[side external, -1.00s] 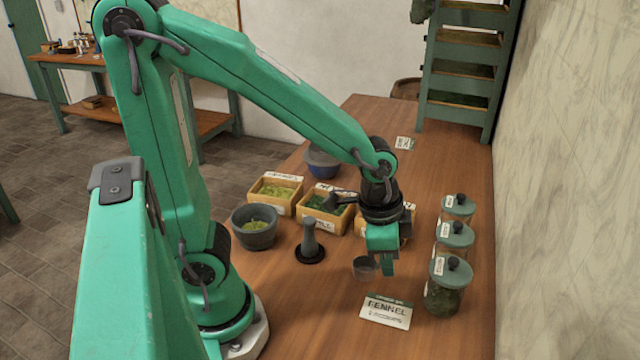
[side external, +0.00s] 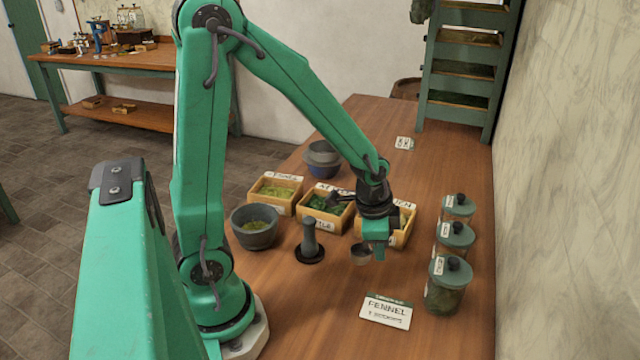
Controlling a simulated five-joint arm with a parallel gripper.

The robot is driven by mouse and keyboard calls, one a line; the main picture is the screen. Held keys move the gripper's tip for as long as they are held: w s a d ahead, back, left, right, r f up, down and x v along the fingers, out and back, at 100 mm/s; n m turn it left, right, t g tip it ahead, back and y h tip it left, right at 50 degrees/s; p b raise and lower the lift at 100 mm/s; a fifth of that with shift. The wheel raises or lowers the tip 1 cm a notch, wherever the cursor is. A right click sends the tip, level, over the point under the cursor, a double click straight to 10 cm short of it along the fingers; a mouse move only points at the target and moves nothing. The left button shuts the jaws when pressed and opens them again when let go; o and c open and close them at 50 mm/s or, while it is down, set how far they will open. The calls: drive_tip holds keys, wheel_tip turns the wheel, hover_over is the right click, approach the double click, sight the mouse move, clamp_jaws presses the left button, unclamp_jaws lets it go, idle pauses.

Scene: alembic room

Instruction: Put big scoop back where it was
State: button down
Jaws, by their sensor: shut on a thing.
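My gripper (side external: 377,253) points down over the right middle of the table, in front of the rightmost yellow bin. It is shut on the scoop (side external: 361,257), whose small grey cup shows just left of the fingers. The scoop's handle is hidden by the gripper. The cup looks upright and a little above the table, though the gap is hard to judge. I cannot tell whether anything is in the cup.
Yellow bins of green herbs (side external: 275,192) stand in a row behind. A grey mortar (side external: 255,227) and a dark pestle on a round base (side external: 309,242) are left. A fennel card (side external: 386,311) lies in front. Lidded jars (side external: 445,287) line the right. A blue bowl (side external: 322,163) stands behind.

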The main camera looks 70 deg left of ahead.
drive_tip(key=shift+w+a+f, duration=0.25)
drive_tip(key=shift+a+f, duration=0.05)
drive_tip(key=shift+a, duration=0.15)
drive_tip(key=shift+w+a+f, duration=0.2)
drive_tip(key=shift+a+f, duration=0.1)
drive_tip(key=shift+a, duration=0.15)
drive_tip(key=shift+f, duration=0.1)
drive_tip(key=shift+s+x, duration=0.2)
drive_tip(key=shift+x, duration=0.7)
drive_tip(key=shift+s+x, duration=0.2)
drive_tip(key=shift+x, duration=0.7)
drive_tip(key=shift+f, duration=0.25)
drive_tip(key=c, duration=1.4)
unclamp_jaws()
drive_tip(key=shift+r, duration=0.15)
drive_tip(key=shift+v, duration=6)
